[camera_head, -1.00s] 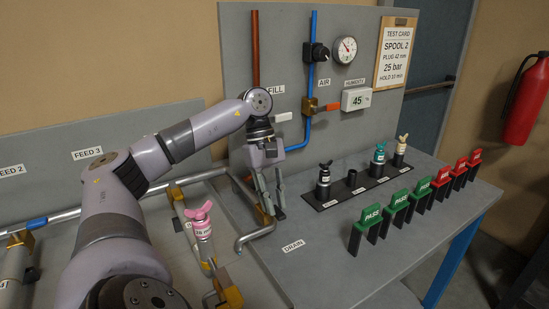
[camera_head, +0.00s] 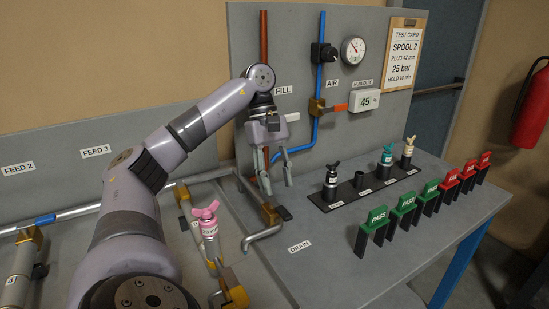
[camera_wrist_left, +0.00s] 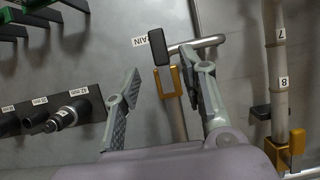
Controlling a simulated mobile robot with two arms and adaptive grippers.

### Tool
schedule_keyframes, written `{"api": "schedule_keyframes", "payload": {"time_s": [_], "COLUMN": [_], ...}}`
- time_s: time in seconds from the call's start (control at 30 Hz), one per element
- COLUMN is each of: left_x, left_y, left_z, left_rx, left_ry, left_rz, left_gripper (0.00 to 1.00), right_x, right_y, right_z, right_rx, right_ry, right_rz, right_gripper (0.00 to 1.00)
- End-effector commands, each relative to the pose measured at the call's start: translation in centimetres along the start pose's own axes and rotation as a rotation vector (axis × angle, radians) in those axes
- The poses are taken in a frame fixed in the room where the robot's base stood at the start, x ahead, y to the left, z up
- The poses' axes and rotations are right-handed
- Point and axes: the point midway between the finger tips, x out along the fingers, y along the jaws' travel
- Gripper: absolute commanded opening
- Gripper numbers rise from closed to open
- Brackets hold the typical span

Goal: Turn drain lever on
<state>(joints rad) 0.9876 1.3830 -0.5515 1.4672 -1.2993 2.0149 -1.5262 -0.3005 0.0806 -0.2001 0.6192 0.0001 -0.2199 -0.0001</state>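The drain valve has a brass body (camera_head: 269,213) and a short dark lever (camera_head: 284,213), on the bent grey pipe (camera_head: 262,235) left of the DRAIN label (camera_head: 300,247). In the left wrist view the dark lever (camera_wrist_left: 158,47) stands ahead of the fingers, with the brass body (camera_wrist_left: 168,82) beside it. My left gripper (camera_head: 278,183) hangs fingers down, just above and behind the valve. Its fingers (camera_wrist_left: 168,88) are spread and empty, apart from the lever. My right gripper is not in view.
Green PASS tags (camera_head: 376,217) and red tags line the bench. A pink-topped plug (camera_head: 207,220) is nearer me. The panel (camera_head: 380,125) rises behind. Bench front right is clear.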

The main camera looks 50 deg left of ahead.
Motion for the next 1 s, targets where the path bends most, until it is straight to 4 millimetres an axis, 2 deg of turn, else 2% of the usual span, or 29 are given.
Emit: {"api": "schedule_keyframes", "payload": {"time_s": [0.5,1.0], "left_x": [-2.0,-2.3], "left_y": [0.1,0.0], "left_z": [0.0,0.0], "left_rx": [0.002,-0.001], "left_ry": [0.003,0.002], "left_rz": [0.001,-0.001], "left_gripper": [0.38,0.38], "right_x": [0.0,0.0], "right_y": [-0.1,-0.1], "right_z": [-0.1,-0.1], "right_rx": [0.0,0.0], "right_ry": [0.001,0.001], "right_rz": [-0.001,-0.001], "right_gripper": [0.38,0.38]}}
